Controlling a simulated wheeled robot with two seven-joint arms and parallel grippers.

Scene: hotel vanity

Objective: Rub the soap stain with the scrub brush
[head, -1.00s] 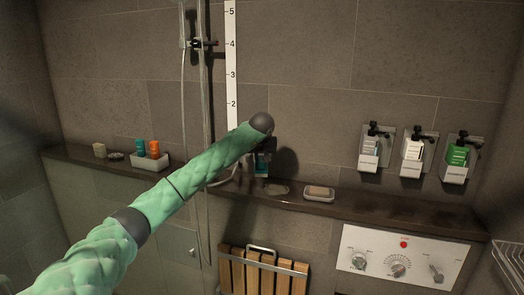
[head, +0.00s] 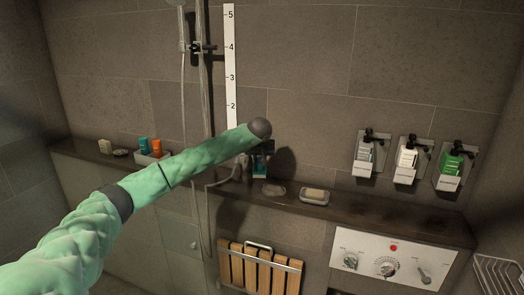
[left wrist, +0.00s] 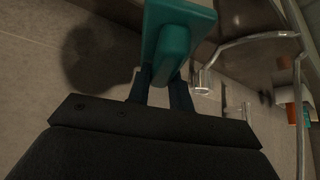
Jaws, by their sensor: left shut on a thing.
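My left arm reaches in from the left in the head view. Its gripper (head: 262,150) is at the ledge in front of the wall and partly hidden behind the wrist. The gripper is shut on the teal scrub brush (head: 260,168), which points down towards the ledge. In the left wrist view the brush (left wrist: 175,40) sits between the two dark fingers (left wrist: 162,90). The soap stain (head: 273,190) seems to be the faint round patch on the ledge, just right of the brush. I cannot tell whether the brush touches the ledge. My right gripper does not show.
A soap dish (head: 314,196) with a bar stands right of the patch on the ledge (head: 370,212). A tray with orange and teal bottles (head: 152,156) is at the left. Wall dispensers (head: 407,160), a control panel (head: 395,262) and a shower hose (head: 205,120) are nearby.

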